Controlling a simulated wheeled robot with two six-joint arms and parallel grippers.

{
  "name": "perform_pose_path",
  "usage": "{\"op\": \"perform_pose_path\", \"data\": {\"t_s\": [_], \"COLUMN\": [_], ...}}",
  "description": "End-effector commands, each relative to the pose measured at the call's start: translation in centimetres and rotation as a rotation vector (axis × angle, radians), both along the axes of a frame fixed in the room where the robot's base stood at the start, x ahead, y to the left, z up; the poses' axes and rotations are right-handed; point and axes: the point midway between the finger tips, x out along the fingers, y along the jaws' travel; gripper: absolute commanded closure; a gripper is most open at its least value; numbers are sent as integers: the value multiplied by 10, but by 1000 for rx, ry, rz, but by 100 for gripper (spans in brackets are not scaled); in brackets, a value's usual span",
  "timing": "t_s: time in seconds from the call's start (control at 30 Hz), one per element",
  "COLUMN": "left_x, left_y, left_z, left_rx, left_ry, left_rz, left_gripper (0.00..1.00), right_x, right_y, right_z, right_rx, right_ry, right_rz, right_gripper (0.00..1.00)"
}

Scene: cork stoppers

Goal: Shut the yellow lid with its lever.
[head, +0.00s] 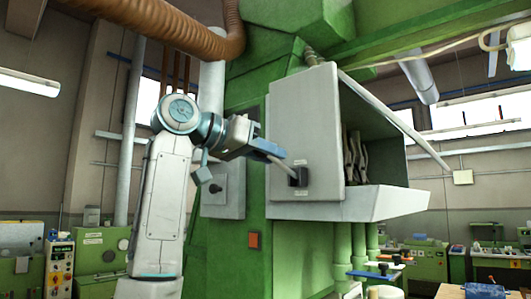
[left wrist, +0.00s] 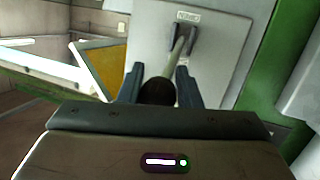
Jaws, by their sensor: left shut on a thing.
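My left gripper (head: 268,149) is shut on the lever (head: 279,165), which comes out of a dark slotted mount on the grey side wall of the green machine. In the left wrist view, the lever's dark round knob (left wrist: 158,92) sits between the fingers and its pale shaft (left wrist: 178,46) runs to the mount. A yellow panel (left wrist: 105,66), seemingly the lid, shows left of the side wall there. In the head view only a pale sloping edge (head: 395,120) shows, and the box front beneath it stands open. My right gripper is not in view.
The grey box (head: 305,130) has a pale sloping tray (head: 395,202) at its front and metal parts (head: 354,155) inside. A grey control box (head: 221,190) is on the machine left of the lever. A brown hose (head: 170,25) hangs above my arm.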

Motion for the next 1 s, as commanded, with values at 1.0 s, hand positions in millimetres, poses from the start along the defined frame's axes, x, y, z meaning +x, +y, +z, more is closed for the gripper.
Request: {"op": "perform_pose_path", "data": {"t_s": [1.0], "left_x": [6], "left_y": [-7], "left_z": [19], "left_rx": [110], "left_ry": [153], "left_rz": [-7], "left_gripper": [100], "right_x": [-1], "right_y": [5], "right_z": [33], "right_rx": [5], "right_ry": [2], "right_rz": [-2], "right_gripper": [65]}}
